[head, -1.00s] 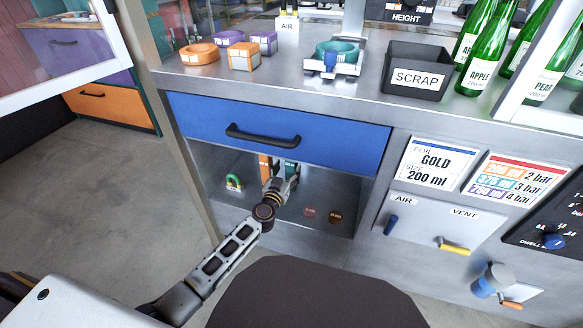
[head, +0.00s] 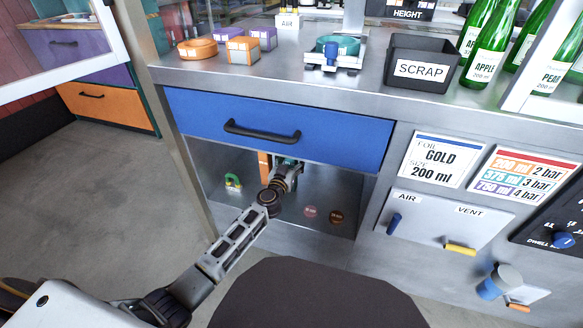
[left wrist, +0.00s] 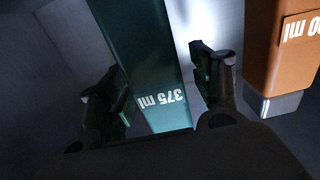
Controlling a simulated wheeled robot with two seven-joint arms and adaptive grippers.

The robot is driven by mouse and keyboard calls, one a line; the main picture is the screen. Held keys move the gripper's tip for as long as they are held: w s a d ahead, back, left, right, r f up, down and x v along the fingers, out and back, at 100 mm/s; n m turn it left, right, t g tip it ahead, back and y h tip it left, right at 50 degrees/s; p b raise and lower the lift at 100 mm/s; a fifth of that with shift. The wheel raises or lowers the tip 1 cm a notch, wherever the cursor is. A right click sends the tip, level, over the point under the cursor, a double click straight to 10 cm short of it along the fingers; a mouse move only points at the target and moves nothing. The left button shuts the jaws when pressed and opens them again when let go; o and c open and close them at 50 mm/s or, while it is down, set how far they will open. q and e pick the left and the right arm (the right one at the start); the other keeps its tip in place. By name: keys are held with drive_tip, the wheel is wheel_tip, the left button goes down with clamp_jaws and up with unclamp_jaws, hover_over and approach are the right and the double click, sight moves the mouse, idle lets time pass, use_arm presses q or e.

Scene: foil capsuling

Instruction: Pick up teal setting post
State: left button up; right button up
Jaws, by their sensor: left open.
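The teal setting post (left wrist: 148,45), labelled 375 ml, stands in the open bay under the blue drawer. In the left wrist view it fills the gap between the two fingers of my left gripper (left wrist: 163,92). The fingers are open, one to each side, with a gap showing at least on the right. In the head view my left gripper (head: 289,170) reaches into the bay and hides most of the post. My right gripper is not in view.
An orange post (left wrist: 275,55) stands close beside the teal one, also seen in the head view (head: 264,165). A green-handled item (head: 233,182) lies left in the bay, two round discs (head: 323,213) right. The blue drawer (head: 280,130) is just above my gripper.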

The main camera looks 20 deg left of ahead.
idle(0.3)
use_arm(q)
drive_tip(key=shift+c, duration=1.2)
drive_tip(key=c, duration=1.1)
drive_tip(key=shift+r+p, duration=0.25)
drive_tip(key=shift+p, duration=0.05)
